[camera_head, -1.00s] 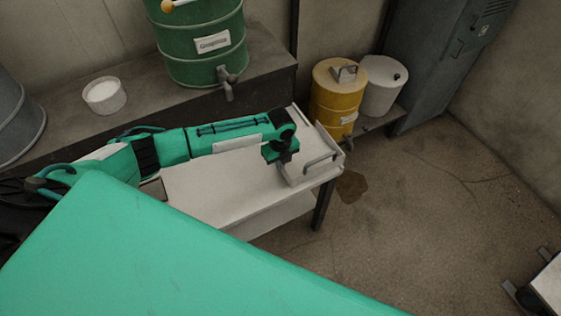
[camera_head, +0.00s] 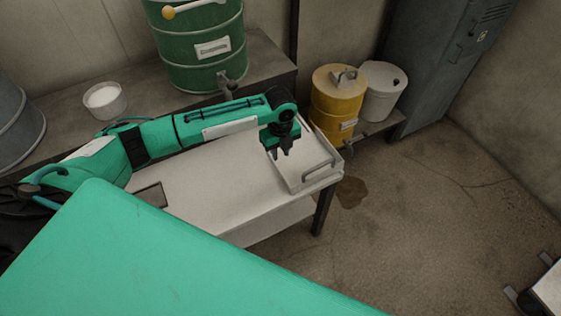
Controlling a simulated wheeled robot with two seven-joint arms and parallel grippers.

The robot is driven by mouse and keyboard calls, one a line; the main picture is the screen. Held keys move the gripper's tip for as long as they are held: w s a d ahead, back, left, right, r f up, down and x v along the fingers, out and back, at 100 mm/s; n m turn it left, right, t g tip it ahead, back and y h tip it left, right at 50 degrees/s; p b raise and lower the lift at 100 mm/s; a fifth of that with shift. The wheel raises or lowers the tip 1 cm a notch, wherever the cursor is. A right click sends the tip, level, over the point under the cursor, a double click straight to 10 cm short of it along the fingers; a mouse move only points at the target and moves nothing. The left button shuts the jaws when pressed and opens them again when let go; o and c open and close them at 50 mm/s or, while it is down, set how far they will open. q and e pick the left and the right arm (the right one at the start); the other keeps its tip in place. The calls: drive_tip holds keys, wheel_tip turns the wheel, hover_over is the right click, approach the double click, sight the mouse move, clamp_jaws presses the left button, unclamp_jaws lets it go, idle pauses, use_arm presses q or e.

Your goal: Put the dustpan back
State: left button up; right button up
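I cannot pick out a dustpan for certain. A shallow pale tray-like piece (camera_head: 298,178) with a metal handle lies at the right end of the white table (camera_head: 215,195); whether it is the dustpan I cannot tell. My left gripper (camera_head: 281,154) points down just over the left part of this piece. Its two dark fingertips look a little apart, with nothing visible between them. Contact with the piece below cannot be made out. My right gripper is not in view.
Behind the table, a ledge carries a green drum (camera_head: 198,45) with a tap and a white tub (camera_head: 104,100). A yellow drum (camera_head: 335,100) and a white container (camera_head: 384,90) stand behind right.

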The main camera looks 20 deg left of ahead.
use_arm(q)
drive_tip(key=shift+r, duration=1.75)
